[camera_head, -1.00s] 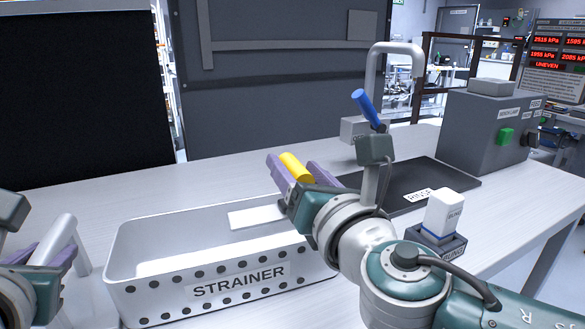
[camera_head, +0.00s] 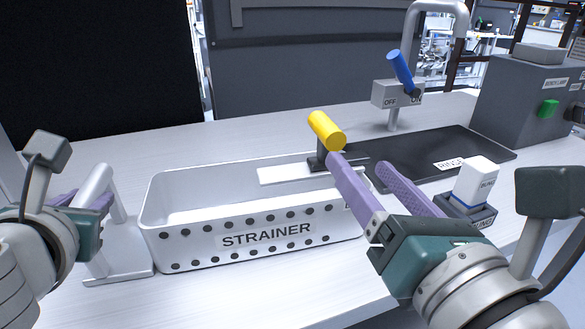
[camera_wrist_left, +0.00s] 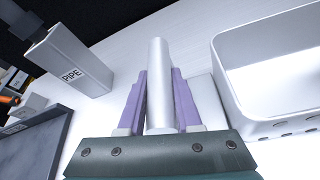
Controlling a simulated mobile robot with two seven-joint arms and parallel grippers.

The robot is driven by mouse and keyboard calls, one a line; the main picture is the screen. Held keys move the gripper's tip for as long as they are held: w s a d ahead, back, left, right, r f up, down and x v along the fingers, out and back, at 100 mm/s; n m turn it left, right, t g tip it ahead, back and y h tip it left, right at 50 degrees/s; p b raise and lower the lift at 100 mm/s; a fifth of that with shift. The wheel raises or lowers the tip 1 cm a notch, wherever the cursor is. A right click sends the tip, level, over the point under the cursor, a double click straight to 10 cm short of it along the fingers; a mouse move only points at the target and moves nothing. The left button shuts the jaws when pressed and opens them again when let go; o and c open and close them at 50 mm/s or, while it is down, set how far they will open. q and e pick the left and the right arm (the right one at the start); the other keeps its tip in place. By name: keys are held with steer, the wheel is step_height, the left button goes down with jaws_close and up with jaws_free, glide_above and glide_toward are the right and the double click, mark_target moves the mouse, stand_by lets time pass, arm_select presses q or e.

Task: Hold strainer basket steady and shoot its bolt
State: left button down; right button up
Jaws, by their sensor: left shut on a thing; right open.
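The white strainer basket (camera_head: 250,212), labelled STRAINER, sits on the bench. A yellow bolt knob (camera_head: 327,131) on a dark stem stands at its far right corner, by a pale bar (camera_head: 298,174). My left gripper (camera_head: 85,200) is shut on the pale cylindrical handle (camera_head: 97,183) at the basket's left end. The left wrist view shows this handle (camera_wrist_left: 159,85) between the purple fingers, the basket (camera_wrist_left: 232,95) to the right. My right gripper (camera_head: 358,164) is open and empty, just to the right of and below the knob. The bolt's far end is hidden.
A tap with a blue lever (camera_head: 400,68) stands behind a dark RINSE mat (camera_head: 440,150). A grey box with a green button (camera_head: 549,108) is at the back right. The left wrist view shows a PIPE block (camera_wrist_left: 72,62).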

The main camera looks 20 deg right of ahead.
arm_select(q)
steer(key=shift+s+f, duration=0.25)
steer(key=shift+f, duration=0.25)
steer(key=c, duration=1)
jaws_free()
steer(key=shift+o, duration=0.9)
steer(key=shift+s, duration=0.1)
steer(key=o, duration=0.3)
steer(key=shift+r, duration=0.25)
steer(key=shift+r, duration=0.1)
steer(key=v, duration=1.1)
steer(key=shift+s+r, duration=0.2)
steer(key=shift+s, duration=0.15)
